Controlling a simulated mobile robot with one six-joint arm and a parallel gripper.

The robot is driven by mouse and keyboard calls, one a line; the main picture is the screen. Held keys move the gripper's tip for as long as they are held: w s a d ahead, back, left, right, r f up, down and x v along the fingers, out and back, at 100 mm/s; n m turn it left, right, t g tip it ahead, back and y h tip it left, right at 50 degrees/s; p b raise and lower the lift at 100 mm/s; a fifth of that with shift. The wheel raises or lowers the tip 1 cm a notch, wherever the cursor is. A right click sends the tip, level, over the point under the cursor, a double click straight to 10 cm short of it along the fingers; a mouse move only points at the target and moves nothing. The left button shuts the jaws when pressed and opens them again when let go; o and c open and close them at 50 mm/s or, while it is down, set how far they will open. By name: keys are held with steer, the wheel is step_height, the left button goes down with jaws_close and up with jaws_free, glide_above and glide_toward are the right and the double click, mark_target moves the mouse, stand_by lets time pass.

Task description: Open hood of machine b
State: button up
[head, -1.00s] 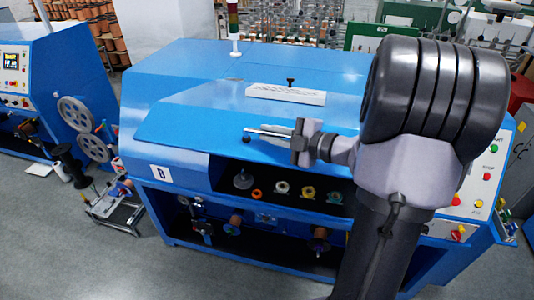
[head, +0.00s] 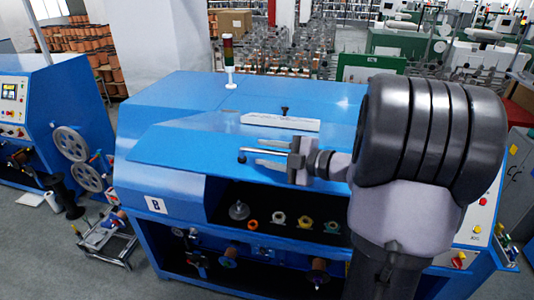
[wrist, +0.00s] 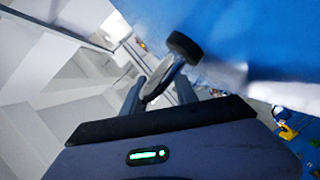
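Machine B (head: 185,185) is the blue machine with a "B" label in the head view. Its hood (head: 185,148) is a blue panel sloping over a dark front opening, which shows below its edge. A metal handle with a black knob (head: 242,157) stands at the hood's front. My gripper (head: 264,152) is at this handle, coming from the right, with its two fingers apart, one above and one below the bar. In the wrist view, the black knob (wrist: 184,46) and its stem show between the spread fingers (wrist: 158,92). Whether a finger touches the stem is unclear.
Several small spools (head: 279,217) sit in the opening under the hood. A signal lamp (head: 229,58) stands on the machine's top. A small metal stand (head: 105,240) is on the floor at left, near another blue machine (head: 45,125). Grey floor is clear at lower left.

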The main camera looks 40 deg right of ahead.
steer(key=shift+s, duration=0.1)
steer(key=b+v, duration=0.3)
steer(key=v, duration=1.4)
